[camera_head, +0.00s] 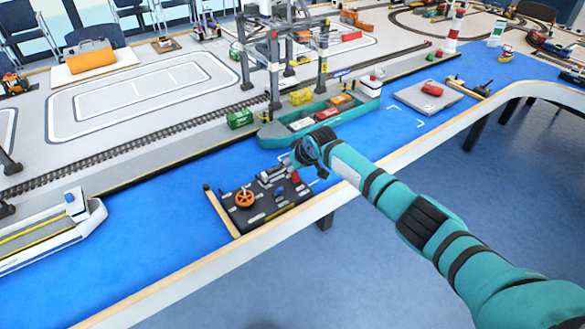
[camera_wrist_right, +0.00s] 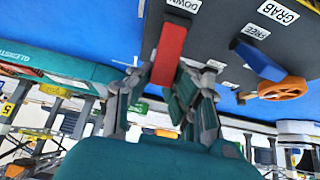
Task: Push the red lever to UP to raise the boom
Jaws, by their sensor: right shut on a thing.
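The dark control panel (camera_head: 268,214) sits at the near edge of the blue tabletop in the head view. In the right wrist view the red lever (camera_wrist_right: 168,55) stands between the fingers of my right gripper (camera_wrist_right: 165,90), which is shut on it. A DOWN label (camera_wrist_right: 184,4) shows at the top by the lever; I cannot see an UP label. My left gripper is not in view.
The panel also carries an orange wheel (camera_head: 245,198) and a blue lever (camera_wrist_right: 258,61), to the right of the red lever in the right wrist view. A green ship (camera_head: 275,133) and the gantry crane (camera_head: 273,70) stand behind. A white ship (camera_head: 50,235) is at left.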

